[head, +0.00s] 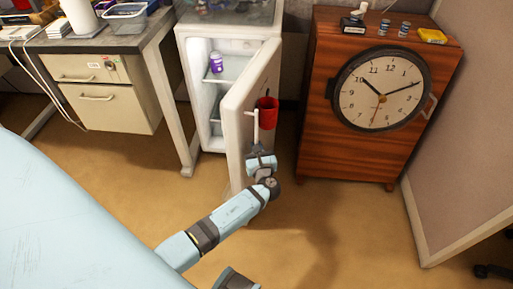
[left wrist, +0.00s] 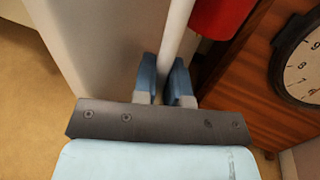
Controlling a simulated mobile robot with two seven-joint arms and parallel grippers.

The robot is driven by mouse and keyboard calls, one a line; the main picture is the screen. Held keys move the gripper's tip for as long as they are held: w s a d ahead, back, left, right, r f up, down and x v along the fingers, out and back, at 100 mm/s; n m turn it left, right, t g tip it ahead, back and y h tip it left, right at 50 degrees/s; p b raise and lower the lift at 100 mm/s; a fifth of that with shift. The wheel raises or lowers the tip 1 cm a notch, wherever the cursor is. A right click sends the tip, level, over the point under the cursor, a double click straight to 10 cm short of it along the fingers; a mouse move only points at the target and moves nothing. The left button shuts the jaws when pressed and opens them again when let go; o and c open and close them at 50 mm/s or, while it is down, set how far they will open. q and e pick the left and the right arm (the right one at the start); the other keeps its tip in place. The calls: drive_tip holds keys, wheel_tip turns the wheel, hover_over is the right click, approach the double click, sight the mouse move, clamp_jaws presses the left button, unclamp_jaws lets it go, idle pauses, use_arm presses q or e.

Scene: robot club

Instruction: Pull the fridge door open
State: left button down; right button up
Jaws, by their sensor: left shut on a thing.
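The white fridge (head: 228,32) stands between the desk and a wooden cabinet. Its door (head: 236,128) is swung partway open toward me, and the lit shelves inside show. The door's white bar handle (head: 255,125) runs upright on the outer face. My left gripper (head: 260,160) is shut on the lower part of this handle. In the left wrist view, the two blue fingers (left wrist: 163,80) sit on either side of the handle bar (left wrist: 175,30), next to the door face (left wrist: 95,45).
A purple-labelled bottle (head: 216,63) stands on a fridge shelf. A red container (head: 267,112) is just right of the door. The wooden cabinet (head: 345,150) with a clock (head: 381,88) stands further right. The desk's drawers (head: 100,85) are at left. The floor (head: 320,225) in front is clear.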

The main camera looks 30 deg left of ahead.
use_arm(q)
drive_tip(key=shift+w+r, duration=0.1)
drive_tip(key=c, duration=1.2)
unclamp_jaws()
use_arm(e)
drive_tip(key=shift+s+d, duration=0.1)
drive_tip(key=shift+d, duration=0.05)
